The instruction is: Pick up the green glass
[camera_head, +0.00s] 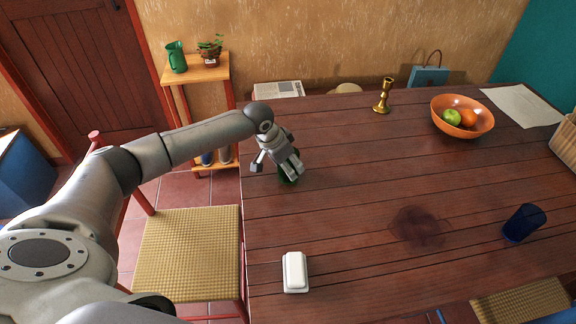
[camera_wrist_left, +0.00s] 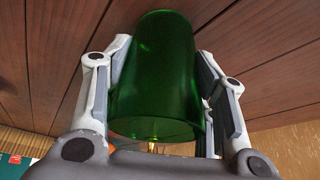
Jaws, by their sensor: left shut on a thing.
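The green glass (camera_wrist_left: 154,80) fills the middle of the left wrist view, between the two fingers of my left gripper (camera_wrist_left: 160,95). The gripper is shut on it, one finger on each side. In the head view my left gripper (camera_head: 279,167) is over the left part of the wooden table. Only a small dark green part of the glass (camera_head: 287,178) shows there, below the fingers; the rest is hidden by the gripper. I cannot tell whether the glass touches the table. My right gripper is not in view.
A white butter dish (camera_head: 295,272) stands near the table's left edge. A blue glass (camera_head: 523,223) is at the right, a brass candlestick (camera_head: 383,95) and an orange fruit bowl (camera_head: 462,116) at the back. A dark stain (camera_head: 418,228) marks the otherwise clear middle.

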